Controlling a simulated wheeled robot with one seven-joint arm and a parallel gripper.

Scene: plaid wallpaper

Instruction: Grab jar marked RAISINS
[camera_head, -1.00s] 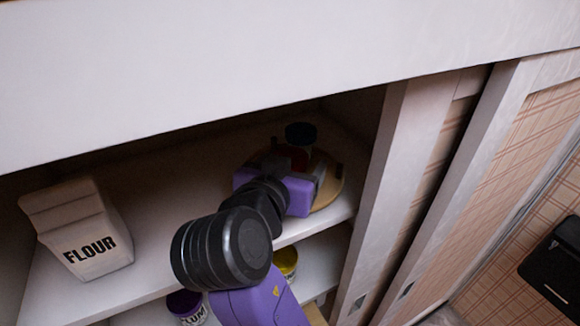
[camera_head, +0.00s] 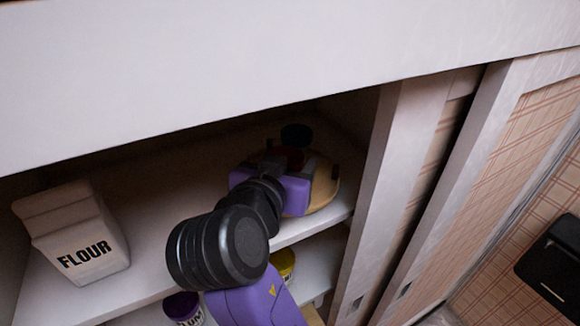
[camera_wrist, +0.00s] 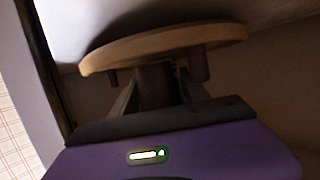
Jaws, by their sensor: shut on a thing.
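A jar with a dark lid (camera_head: 297,134) and a reddish body stands at the round wooden stand (camera_head: 325,188) on the upper shelf. No label on it can be read from here. My gripper (camera_head: 290,163) reaches in from the front and is shut on this jar below the lid. In the wrist view, the dark jar body (camera_wrist: 156,82) sits between the fingers of my gripper (camera_wrist: 157,92), close to the wooden stand (camera_wrist: 165,44). Whether the jar touches the stand cannot be told.
A FLOUR bag (camera_head: 75,235) stands at the left of the upper shelf. A purple-lidded jar (camera_head: 184,306) and a yellow jar (camera_head: 283,265) are on the lower shelf. The cabinet's sliding door frame (camera_head: 385,190) is close on the right. The stand has short pegs.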

